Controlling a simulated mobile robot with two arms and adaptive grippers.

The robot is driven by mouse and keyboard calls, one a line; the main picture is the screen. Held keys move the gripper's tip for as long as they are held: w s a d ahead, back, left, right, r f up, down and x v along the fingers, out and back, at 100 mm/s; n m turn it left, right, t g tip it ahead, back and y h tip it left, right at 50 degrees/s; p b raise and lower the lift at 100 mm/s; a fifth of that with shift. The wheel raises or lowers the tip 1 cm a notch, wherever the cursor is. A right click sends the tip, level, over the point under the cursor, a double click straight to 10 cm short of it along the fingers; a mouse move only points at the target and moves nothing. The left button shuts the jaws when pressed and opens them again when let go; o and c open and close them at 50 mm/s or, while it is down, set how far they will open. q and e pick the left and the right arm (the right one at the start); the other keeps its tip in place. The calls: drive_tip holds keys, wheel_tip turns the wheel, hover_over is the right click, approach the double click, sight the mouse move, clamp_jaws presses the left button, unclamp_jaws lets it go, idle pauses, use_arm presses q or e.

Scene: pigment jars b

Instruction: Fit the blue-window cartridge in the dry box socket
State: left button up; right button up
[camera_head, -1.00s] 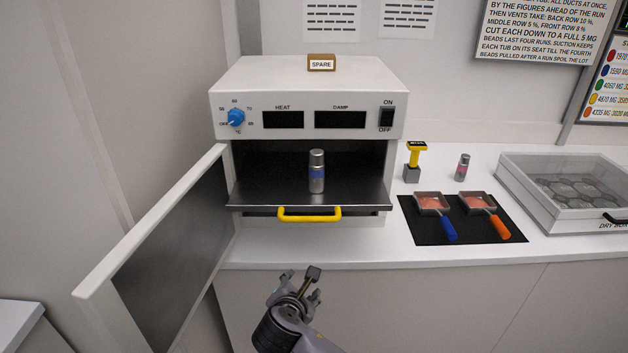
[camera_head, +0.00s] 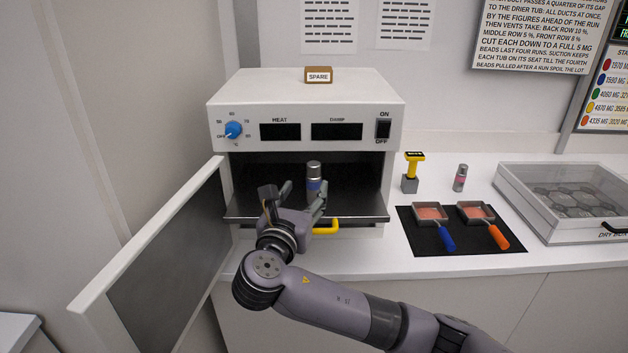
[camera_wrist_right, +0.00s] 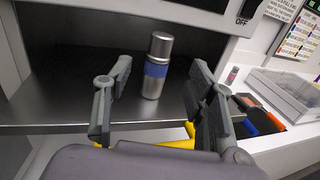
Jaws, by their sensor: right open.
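The blue-window cartridge (camera_head: 314,176) is a silver cylinder with a blue band. It stands upright on the steel shelf (camera_head: 355,206) of the open oven; it also shows in the right wrist view (camera_wrist_right: 157,72). My right gripper (camera_head: 294,194) is in front of it, fingers open on either side in the wrist view, apart from it. The dry box (camera_head: 612,221) is at the right of the counter, with a clear lid over several dark round shapes; the socket cannot be made out. My left gripper is not in view.
The oven door (camera_head: 150,255) hangs open at left. A yellow handle (camera_head: 325,228) is at the shelf front. Right of the oven are a yellow-topped tool (camera_head: 413,170), a pink-banded cartridge (camera_head: 460,178) and two handled pans on a black mat (camera_head: 462,244).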

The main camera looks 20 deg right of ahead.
sight(312, 180)
drive_tip(key=x, duration=0.3)
drive_tip(key=shift+w, duration=0.1)
drive_tip(key=x, duration=0.1)
drive_tip(key=p+x, duration=0.1)
drive_tip(key=x, duration=0.1)
drive_tip(key=p+x, duration=0.1)
drive_tip(key=x, duration=0.1)
drive_tip(key=shift+f, duration=0.3)
drive_tip(key=shift+w+d+f, duration=0.1)
drive_tip(key=shift+w+d, duration=0.05)
drive_tip(key=shift+c, duration=0.2)
clamp_jaws()
